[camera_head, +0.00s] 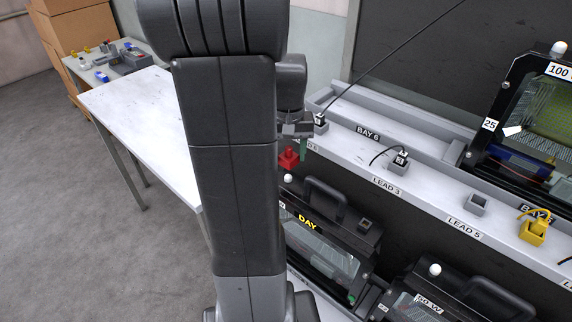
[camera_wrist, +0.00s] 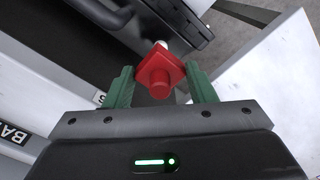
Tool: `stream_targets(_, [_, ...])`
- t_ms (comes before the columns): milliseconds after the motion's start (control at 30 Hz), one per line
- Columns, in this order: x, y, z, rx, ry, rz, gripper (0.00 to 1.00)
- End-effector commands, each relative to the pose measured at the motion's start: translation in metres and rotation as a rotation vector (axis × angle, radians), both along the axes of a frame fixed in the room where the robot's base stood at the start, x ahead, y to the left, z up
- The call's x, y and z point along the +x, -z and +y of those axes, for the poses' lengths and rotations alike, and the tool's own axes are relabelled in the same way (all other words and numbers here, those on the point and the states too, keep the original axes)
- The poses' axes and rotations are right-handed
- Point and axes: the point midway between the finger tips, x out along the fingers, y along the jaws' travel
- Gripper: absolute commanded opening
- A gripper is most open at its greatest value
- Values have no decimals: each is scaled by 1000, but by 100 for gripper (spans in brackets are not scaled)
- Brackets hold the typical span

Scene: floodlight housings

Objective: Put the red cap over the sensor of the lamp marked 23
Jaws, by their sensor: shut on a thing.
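The red cap (camera_wrist: 158,72) is between the green fingers of my gripper (camera_wrist: 160,88) in the wrist view, with its square flange between the fingertips. The red cap also shows in the head view (camera_head: 288,158), at the side of my arm, below my gripper (camera_head: 298,150). A white domed sensor (camera_head: 288,179) shows just below the cap, on the lamp with the DAY display (camera_head: 308,223). A small white part (camera_wrist: 160,44) peeks out behind the cap in the wrist view. I cannot read 23 on any lamp; my arm hides part of this one.
A lamp marked 25 (camera_head: 491,124) with a white sensor (camera_head: 558,48) stands on the upper shelf at right. Another lamp (camera_head: 420,300) with a sensor (camera_head: 435,270) stands lower right. The shelf (camera_head: 425,185) carries lead sockets and cables. A white table (camera_head: 140,115) stands left.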

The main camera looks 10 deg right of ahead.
Motion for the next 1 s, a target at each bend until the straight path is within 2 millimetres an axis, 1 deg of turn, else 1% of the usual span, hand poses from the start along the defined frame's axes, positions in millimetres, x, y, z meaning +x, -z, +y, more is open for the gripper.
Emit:
stream_targets(333, [0,41,0,0,0,1,25])
stream_targets(633, [0,43,0,0,0,-1,25])
stream_targets(1000, [0,55,0,0,0,-2,25])
